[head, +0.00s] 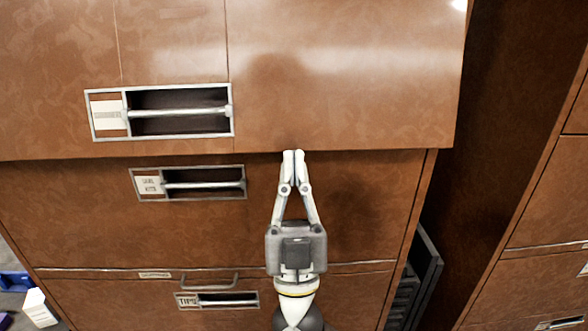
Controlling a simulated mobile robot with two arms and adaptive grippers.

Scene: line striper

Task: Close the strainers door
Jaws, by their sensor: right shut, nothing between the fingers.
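A brown wood-grain cabinet front (350,90) at the top stands out in front of the panels below it, like an open drawer or door. It has a recessed metal pull (180,112) and a label (108,115) too blurred to read, so I cannot tell whether it is the strainers door. My right gripper (293,153) points up, with its fingertips together and nothing between them. The tips show at the lower edge of this front, right of its pull. I cannot tell whether they touch it. My left gripper is not in view.
Below are a second front with a labelled pull (205,184) and a lower front with another pull (218,300). A brown cabinet (545,215) stands at the right, beyond a dark gap. A white box (39,308) and a blue item (14,281) lie at lower left.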

